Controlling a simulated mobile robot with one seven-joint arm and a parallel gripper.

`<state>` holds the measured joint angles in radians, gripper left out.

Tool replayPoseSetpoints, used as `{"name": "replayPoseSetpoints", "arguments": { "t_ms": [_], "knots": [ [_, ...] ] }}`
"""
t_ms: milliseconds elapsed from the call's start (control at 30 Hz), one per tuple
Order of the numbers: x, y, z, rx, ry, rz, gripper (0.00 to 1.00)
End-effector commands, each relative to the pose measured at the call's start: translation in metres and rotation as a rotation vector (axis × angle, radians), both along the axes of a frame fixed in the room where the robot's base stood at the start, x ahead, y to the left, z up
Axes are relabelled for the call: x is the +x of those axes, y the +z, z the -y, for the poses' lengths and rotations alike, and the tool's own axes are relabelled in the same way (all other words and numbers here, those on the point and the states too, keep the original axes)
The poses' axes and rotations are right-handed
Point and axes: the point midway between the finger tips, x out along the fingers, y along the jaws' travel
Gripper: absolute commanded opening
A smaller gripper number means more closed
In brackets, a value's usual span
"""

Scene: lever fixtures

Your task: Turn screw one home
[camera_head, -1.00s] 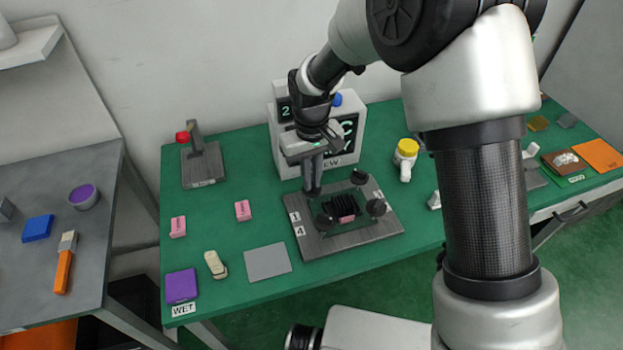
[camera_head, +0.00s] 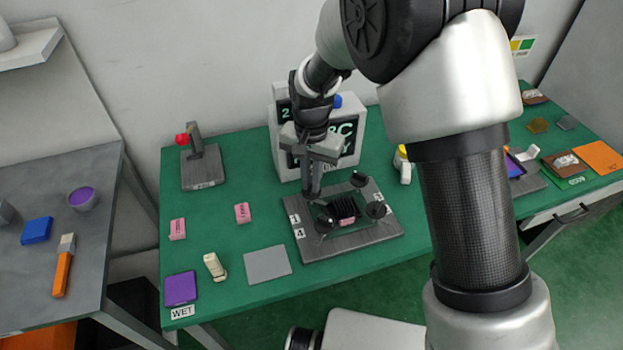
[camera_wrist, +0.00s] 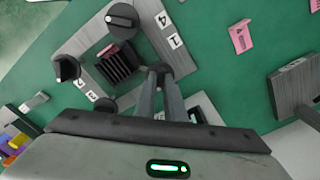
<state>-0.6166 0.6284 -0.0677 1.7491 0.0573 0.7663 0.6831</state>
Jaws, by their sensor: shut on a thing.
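The grey fixture plate (camera_head: 350,239) lies on the green table with dark knob screws at its corners and a black ribbed block (camera_head: 343,207) in the middle. My gripper (camera_head: 311,193) points down at the corner marked 1. In the wrist view my gripper's fingers (camera_wrist: 160,76) are close together on screw one (camera_wrist: 160,66), which they mostly hide. The turn angle of screw one cannot be seen.
A white box with a dark screen (camera_head: 347,140) stands close behind my gripper. A lever on a grey base (camera_head: 203,165) is at the left. Pink blocks (camera_head: 242,212), a cream object (camera_head: 215,266) and a grey square (camera_head: 267,264) lie left of the plate.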

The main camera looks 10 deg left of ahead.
Motion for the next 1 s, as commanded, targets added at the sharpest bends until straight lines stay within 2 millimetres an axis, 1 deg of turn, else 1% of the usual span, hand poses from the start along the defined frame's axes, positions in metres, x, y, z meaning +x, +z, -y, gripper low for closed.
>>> {"name": "replayPoseSetpoints", "arguments": {
  "t_ms": [300, 733, 767, 800, 867, 1000],
  "knots": [
    [0.0005, 0.0007, -0.0001, 0.001, -0.082, 0.001, 0.00],
    [0.0004, 0.0006, -0.0002, 0.001, -0.091, 0.001, 0.00],
    [0.0005, 0.0006, -0.0002, 0.001, -0.091, 0.001, 0.13],
    [0.0004, 0.0006, -0.0001, 0.001, -0.091, 0.001, 0.19],
    [0.0004, 0.0005, -0.0001, 0.001, -0.090, 0.001, 0.28],
    [0.0003, 0.0003, -0.0001, 0.001, -0.089, 0.001, 0.28]
  ]
}}
